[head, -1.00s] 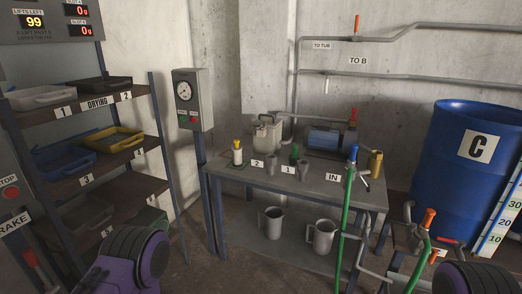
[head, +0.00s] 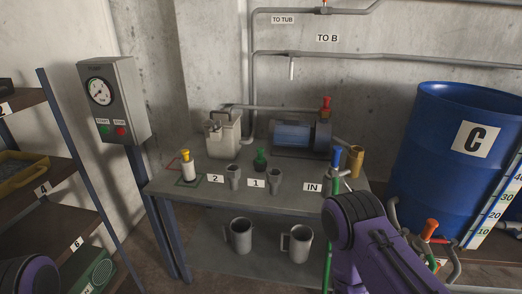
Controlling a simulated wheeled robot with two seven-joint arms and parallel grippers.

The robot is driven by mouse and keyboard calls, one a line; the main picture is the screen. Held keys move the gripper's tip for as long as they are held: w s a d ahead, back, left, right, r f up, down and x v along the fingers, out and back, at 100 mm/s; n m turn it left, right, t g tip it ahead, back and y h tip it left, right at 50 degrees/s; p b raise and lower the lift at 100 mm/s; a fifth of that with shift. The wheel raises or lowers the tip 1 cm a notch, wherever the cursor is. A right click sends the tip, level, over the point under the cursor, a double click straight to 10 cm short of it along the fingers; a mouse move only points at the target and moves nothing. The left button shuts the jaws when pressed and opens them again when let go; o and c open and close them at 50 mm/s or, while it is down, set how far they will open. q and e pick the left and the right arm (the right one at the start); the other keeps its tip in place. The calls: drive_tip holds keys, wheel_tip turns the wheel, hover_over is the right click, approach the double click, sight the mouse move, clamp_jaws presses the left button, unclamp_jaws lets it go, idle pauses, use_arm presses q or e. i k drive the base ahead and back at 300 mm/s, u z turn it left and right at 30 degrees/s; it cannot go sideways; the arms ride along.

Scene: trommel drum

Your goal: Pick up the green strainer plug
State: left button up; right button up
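The green strainer plug (head: 261,160) stands on the grey table in the head view, behind the "1" label and between two small grey cups. No gripper is near it. A purple arm link of mine rises in front of the table's right side, and another purple part shows at the bottom left corner. Neither gripper's fingers are in view.
On the table (head: 222,197) stand a white bottle with a yellow top (head: 187,168), a beige canister (head: 222,135), a blue motor (head: 297,136) and a brass cup (head: 356,162). Two jugs stand on the shelf below. A blue barrel (head: 430,150) is at right, a rack at left.

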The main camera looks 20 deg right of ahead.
sight(260, 159)
drive_tip(key=z, duration=0.55)
drive_tip(key=i, duration=0.8)
drive_tip(key=z, duration=0.7)
